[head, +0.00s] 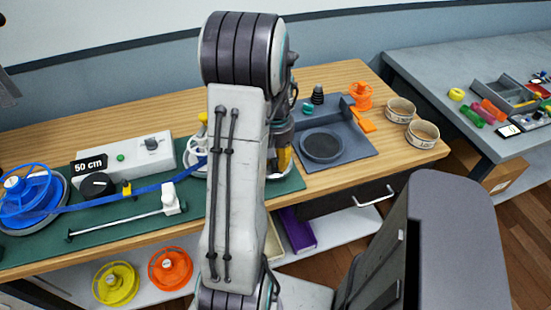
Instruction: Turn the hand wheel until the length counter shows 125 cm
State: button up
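The length counter (90,165) is a black display on a pale grey box and reads 50 cm. A blue strap (130,192) runs from the blue reel (32,196) at the left across the green mat toward the hand wheel. The hand wheel (190,152) shows as a pale rim with a yellow-topped post beside it, left of my arm; its middle is hidden behind my arm. Part of my gripper (282,150) seems to show at the arm's right edge, dark with yellow, over the wheel area. Its fingers are mostly hidden, so I cannot tell whether they touch the wheel.
The box (130,160) carries a dark knob and a green button. A white slider (170,198) sits on a rod in front. A grey tray (350,140), orange reel (361,95) and two tape rolls (423,133) stand to the right. A grey table (460,80) holds small parts.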

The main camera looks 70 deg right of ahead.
grip_shut()
jog(key=m, duration=0.3)
jog(key=m+b, duration=0.1)
jog(key=m, duration=0.1)
jog(key=shift+w+a, duration=0.25)
jog(key=shift+w, duration=0.05)
jog(key=m, duration=0.2)
jog(key=m+b, duration=0.1)
jog(key=m, duration=0.1)
jog(key=shift+w+m, duration=0.3)
jog(key=shift+w, duration=0.05)
jog(key=m, duration=0.5)
jog(key=shift+w+d, duration=0.1)
jog(key=shift+w, duration=0.3)
jog(key=m, duration=0.5)
jog(key=shift+w+d+m+b, duration=0.3)
jog(key=shift+m, duration=0.1)
